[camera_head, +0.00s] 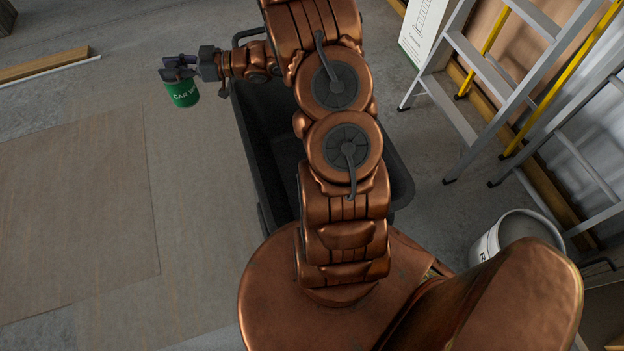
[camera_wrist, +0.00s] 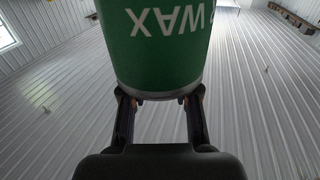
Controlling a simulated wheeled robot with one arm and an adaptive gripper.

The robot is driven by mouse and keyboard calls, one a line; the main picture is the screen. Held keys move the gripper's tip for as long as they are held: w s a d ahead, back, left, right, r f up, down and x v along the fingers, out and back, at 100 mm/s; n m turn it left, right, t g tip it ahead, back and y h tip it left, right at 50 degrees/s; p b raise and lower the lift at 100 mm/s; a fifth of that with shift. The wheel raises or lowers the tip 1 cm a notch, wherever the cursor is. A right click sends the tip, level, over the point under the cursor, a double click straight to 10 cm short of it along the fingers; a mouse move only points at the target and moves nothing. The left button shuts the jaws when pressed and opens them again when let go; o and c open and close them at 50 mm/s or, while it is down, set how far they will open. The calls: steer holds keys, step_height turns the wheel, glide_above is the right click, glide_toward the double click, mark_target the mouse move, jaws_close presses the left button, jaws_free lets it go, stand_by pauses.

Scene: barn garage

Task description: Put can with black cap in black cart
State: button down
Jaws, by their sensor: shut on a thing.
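My gripper (camera_head: 178,68) is shut on a green can (camera_head: 182,93) with "CAR WAX" lettering, at the upper left in the head view. The can hangs upright in the air, left of the black cart (camera_head: 257,150). In the wrist view the can (camera_wrist: 160,50) fills the top middle between my fingers (camera_wrist: 160,100), its lettering upside down. The can's cap is hard to make out behind the fingers. The cart stands below my arm, which hides much of it; its visible inside looks empty.
A white bucket (camera_head: 490,243) stands to the right of the cart. A ladder (camera_head: 478,62) and a white box (camera_head: 424,30) are at the upper right. A flat brown sheet (camera_head: 75,215) lies on the floor at left. Wood strips (camera_head: 45,66) lie at the upper left.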

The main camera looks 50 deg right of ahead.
steer(key=s+d+f+m+t+h+b, duration=0.25)
steer(key=d+f+h+b, duration=0.25)
steer(key=d+f+b, duration=0.85)
steer(key=s+d+f+m+t+h+b, duration=0.1)
steer(key=s+d+f+m+h+b, duration=0.35)
steer(key=d+f+b, duration=0.85)
steer(key=s+d+f+m+t+h+b, duration=0.25)
steer(key=d+f+h+b, duration=0.45)
steer(key=f+b, duration=1.05)
step_height(320, 180, down, 11)
steer(key=d+g+y+b, duration=0.1)
steer(key=d+y+b, duration=0.1)
steer(key=shift+d+f, duration=0.2)
steer(key=shift+s+m, duration=0.1)
steer(key=shift+m, duration=0.15)
steer(key=shift+f, duration=0.4)
steer(key=shift+f, duration=0.25)
steer(key=c, duration=0.9)
jaws_free()
steer(key=shift+o, duration=0.2)
